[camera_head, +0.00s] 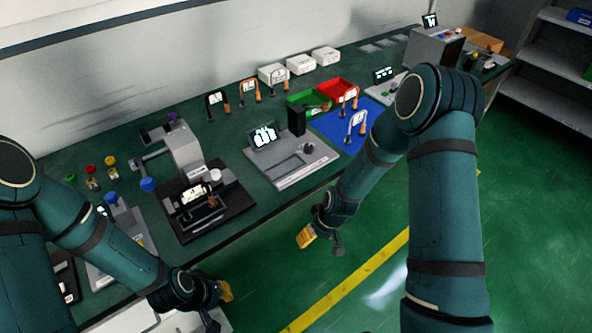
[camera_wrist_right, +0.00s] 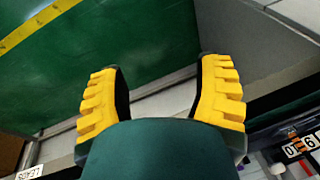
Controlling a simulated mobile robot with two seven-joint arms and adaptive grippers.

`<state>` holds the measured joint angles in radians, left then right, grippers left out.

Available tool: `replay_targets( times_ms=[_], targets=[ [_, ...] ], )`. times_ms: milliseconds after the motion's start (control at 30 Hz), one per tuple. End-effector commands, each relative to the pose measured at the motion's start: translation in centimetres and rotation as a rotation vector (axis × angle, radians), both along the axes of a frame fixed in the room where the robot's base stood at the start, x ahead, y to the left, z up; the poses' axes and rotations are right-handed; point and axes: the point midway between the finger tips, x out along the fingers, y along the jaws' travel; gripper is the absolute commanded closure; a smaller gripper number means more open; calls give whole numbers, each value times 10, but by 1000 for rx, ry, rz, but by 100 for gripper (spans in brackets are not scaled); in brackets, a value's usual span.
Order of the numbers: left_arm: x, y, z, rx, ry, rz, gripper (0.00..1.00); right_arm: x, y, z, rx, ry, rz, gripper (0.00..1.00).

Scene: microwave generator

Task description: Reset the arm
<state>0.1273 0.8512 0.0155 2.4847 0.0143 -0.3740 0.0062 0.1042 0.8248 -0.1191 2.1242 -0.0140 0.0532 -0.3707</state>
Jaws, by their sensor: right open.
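My right arm comes in from the right. Its gripper (camera_head: 322,242) hangs in front of the bench's front edge, above the green floor. In the right wrist view the two yellow ridged fingers of this gripper (camera_wrist_right: 158,75) stand wide apart with nothing between them. My left arm comes in from the left, low over the front of the bench. Its gripper (camera_head: 219,305) is near the bottom of the head view, its fingers apart, with no object visible between them. Neither gripper appears to touch anything.
The green bench (camera_head: 235,140) carries a black-based device (camera_head: 205,205), a grey device with a screen (camera_head: 292,160), a green tray (camera_head: 308,102), a red tray (camera_head: 338,89) and a blue mat (camera_head: 342,128). Shelves (camera_head: 555,55) stand at right. The floor (camera_head: 520,230) is clear around a yellow line (camera_head: 350,285).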

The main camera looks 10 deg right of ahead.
Motion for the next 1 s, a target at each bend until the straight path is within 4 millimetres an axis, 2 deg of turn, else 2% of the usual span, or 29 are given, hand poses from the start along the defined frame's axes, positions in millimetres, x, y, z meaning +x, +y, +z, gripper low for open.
replay_targets(
  times_ms=[167, 267, 333, 500, 600, 1000],
  targets=[
    [3, 1, -1, 2, -7, 5, 100, -3, 2, -1, 3, 3, -5, 35],
    [1, 0, -6, 0, -2, 2, 100, -25, 20, -10, 33, 14, -64, 35],
    [0, 0, -10, 0, 0, 0, 100, -48, 36, -16, 63, 24, -129, 35],
    [-3, -1, -18, -2, 7, -5, 100, -95, 66, -19, 126, 45, -275, 35],
    [-4, -1, -19, -2, 8, -6, 100, -109, 73, -18, 144, 51, -321, 35],
    [-4, -1, -18, -2, 8, -6, 100, -111, 74, -16, 149, 52, -331, 35]
  ],
)
